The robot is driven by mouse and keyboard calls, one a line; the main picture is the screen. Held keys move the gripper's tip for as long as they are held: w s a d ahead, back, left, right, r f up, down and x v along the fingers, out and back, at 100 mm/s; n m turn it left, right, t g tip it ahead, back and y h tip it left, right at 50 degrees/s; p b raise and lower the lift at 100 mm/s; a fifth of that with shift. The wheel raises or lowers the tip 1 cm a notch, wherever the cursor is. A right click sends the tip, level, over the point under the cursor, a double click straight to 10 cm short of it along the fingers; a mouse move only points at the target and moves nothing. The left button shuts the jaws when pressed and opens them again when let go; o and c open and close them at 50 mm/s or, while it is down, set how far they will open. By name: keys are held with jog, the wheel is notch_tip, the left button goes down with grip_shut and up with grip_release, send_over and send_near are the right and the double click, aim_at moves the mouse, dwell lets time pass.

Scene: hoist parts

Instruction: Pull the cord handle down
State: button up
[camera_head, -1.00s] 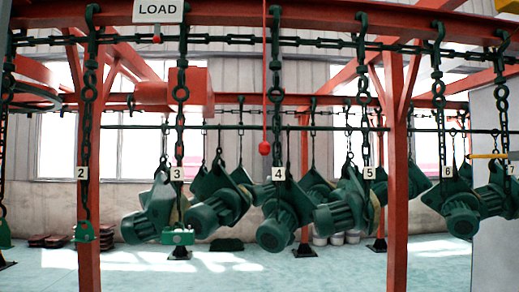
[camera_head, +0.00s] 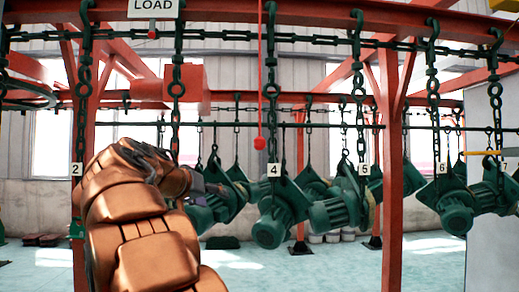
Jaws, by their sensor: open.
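The cord handle (camera_head: 259,143) is a small red knob at the lower end of a thin red cord that hangs straight down from the red top beam. It hangs free, just above and in front of the number 4 tag. My copper-coloured arm rises from the bottom left. My gripper (camera_head: 207,188) shows only as a small dark piece beyond the arm's wrist, below and left of the handle and apart from it. It is open, and nothing is seen in it. The arm hides most of it.
Several green motors, such as one in the middle (camera_head: 278,222), hang on dark chains along the red frame. A red post (camera_head: 391,190) stands right of centre. The LOAD sign (camera_head: 153,8) is at top left. The arm covers the number 3 tag and nearby motors.

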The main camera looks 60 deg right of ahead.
notch_tip(320, 180, up, 7)
jog(key=s+d+m+g+h, duration=0.1)
jog(key=s+d+m+h, duration=0.1)
jog(key=d+m, duration=0.1)
jog(key=m+g+h, duration=0.2)
jog(key=m+g, duration=0.1)
jog(key=m, duration=0.1)
send_near(256, 142)
jog(key=d, duration=0.4)
jog(key=shift+s+d+r, duration=0.15)
jog(key=shift+s+d, duration=0.25)
jog(key=shift+d, duration=0.3)
jog(key=d+p, duration=0.1)
jog(key=d, duration=0.3)
jog(key=d+p, duration=0.1)
jog(key=d, duration=0.1)
jog(key=shift+s+d+p, duration=0.1)
jog(key=shift+s+p, duration=0.2)
grip_shut()
